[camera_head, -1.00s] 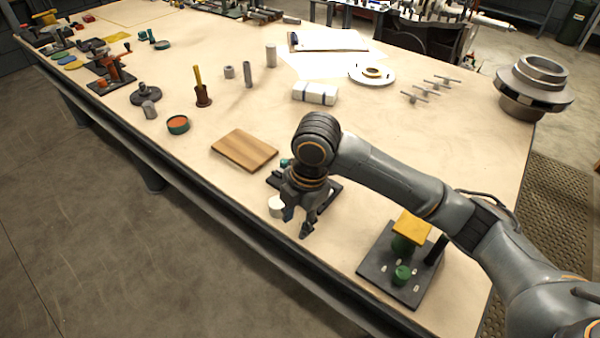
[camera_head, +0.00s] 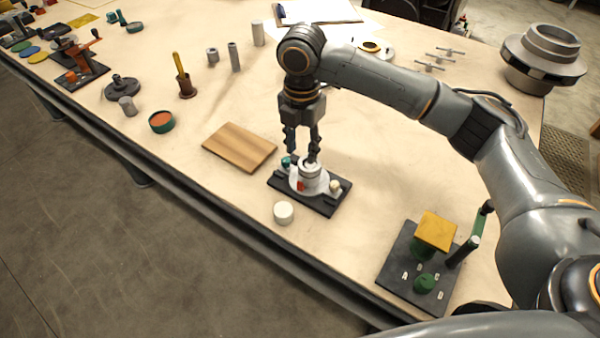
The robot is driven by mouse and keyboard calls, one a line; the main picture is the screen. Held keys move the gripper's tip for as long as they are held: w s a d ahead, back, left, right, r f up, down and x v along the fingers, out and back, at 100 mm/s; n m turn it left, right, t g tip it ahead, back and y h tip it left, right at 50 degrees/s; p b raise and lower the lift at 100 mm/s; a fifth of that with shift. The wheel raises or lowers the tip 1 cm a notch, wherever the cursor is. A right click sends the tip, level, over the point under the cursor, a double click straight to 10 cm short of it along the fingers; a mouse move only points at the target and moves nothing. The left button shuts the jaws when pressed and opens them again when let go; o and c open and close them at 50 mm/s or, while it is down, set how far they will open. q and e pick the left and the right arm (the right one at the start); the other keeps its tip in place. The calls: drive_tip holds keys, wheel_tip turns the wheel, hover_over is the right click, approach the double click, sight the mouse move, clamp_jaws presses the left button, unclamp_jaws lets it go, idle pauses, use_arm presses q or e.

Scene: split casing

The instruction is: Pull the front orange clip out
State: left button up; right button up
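A light grey round casing (camera_head: 313,184) sits on a dark rectangular base plate (camera_head: 321,205) near the table's front edge. A small orange-red clip (camera_head: 300,186) shows on the casing's near left side, facing the front edge. A teal knob (camera_head: 287,161) and a pale peg (camera_head: 335,187) stand at the plate's two ends. My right gripper (camera_head: 302,155) points down just above the casing, its two fingers apart with a gap between them. Whether a fingertip touches the casing's top is unclear. Any clip on the far side is hidden. My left gripper is out of view.
A dark plate with green and yellow parts (camera_head: 408,270) stands at the right. The table between these is clear.

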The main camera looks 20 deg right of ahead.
sight(300, 182)
drive_tip(key=f, duration=0.3)
drive_tip(key=s+f, duration=0.1)
drive_tip(key=f, duration=0.1)
drive_tip(key=shift+a+f, duration=0.25)
drive_tip(key=shift+f, duration=0.05)
drive_tip(key=f, duration=0.3)
drive_tip(key=shift+w+d+f, duration=0.1)
drive_tip(key=shift+w, duration=0.15)
drive_tip(key=shift+s+f+p, duration=0.15)
drive_tip(key=shift+f+p, duration=0.15)
drive_tip(key=shift+f, duration=0.7)
drive_tip(key=c, duration=0.6)
clamp_jaws()
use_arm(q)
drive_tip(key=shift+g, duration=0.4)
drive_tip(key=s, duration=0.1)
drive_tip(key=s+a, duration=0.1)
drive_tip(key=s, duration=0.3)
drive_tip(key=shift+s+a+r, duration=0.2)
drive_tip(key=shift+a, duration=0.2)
